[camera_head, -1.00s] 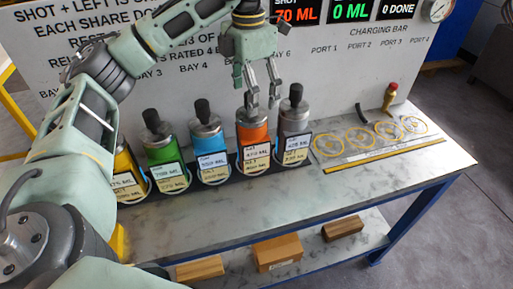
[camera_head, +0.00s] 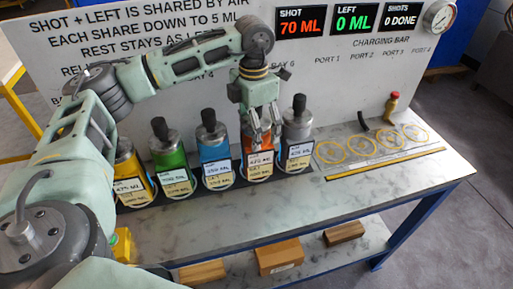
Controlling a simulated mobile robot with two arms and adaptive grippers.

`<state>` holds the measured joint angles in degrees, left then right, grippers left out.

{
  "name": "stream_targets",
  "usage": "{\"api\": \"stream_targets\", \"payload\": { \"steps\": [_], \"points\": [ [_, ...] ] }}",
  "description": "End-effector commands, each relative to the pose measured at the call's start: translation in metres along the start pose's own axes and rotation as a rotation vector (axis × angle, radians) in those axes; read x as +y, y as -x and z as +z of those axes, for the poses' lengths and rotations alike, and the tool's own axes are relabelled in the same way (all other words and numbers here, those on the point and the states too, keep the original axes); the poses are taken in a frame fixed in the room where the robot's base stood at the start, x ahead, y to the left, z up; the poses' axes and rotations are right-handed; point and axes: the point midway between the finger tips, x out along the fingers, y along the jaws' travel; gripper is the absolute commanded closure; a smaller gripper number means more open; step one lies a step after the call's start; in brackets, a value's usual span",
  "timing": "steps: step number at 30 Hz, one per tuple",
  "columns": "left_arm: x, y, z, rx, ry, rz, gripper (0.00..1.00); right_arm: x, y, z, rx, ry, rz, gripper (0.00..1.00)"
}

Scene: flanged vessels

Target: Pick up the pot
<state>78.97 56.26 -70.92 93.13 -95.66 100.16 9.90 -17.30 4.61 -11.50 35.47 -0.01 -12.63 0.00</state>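Several pots with dark top knobs stand in a row on the bench: yellow (camera_head: 127,167), green (camera_head: 168,157), blue (camera_head: 213,148), orange (camera_head: 257,147) and grey (camera_head: 298,132). Each has white and yellow label plates on its front. My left gripper (camera_head: 266,140) points down over the orange pot. Its two fingers are apart, in front of or astride that pot's top. The orange pot's knob is hidden by the gripper, so I cannot tell whether the fingers touch it. My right gripper is not in view.
The grey pot stands close right of the orange one, the blue one close left. Yellow rings (camera_head: 362,145) and a yellow strip (camera_head: 385,164) lie at the bench's right. A small red-topped bottle (camera_head: 391,106) stands behind. The bench front (camera_head: 250,222) is clear. A sign wall (camera_head: 190,80) stands behind.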

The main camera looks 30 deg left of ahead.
Motion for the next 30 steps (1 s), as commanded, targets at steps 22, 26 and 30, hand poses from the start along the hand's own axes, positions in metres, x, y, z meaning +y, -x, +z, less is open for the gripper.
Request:
{"api": "stream_targets", "payload": {
  "steps": [22, 26, 30],
  "points": [
    [0.0003, 0.0008, 0.0001, 0.0, 0.001, 0.0, 0.9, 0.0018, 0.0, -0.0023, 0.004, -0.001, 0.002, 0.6],
    [0.0004, 0.0008, 0.0001, 0.0, 0.001, 0.001, 1.0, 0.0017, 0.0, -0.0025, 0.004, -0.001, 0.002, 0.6],
    [0.0005, 0.0026, 0.0008, -0.004, 0.001, 0.001, 1.0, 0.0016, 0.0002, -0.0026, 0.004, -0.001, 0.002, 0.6]
  ]
}}
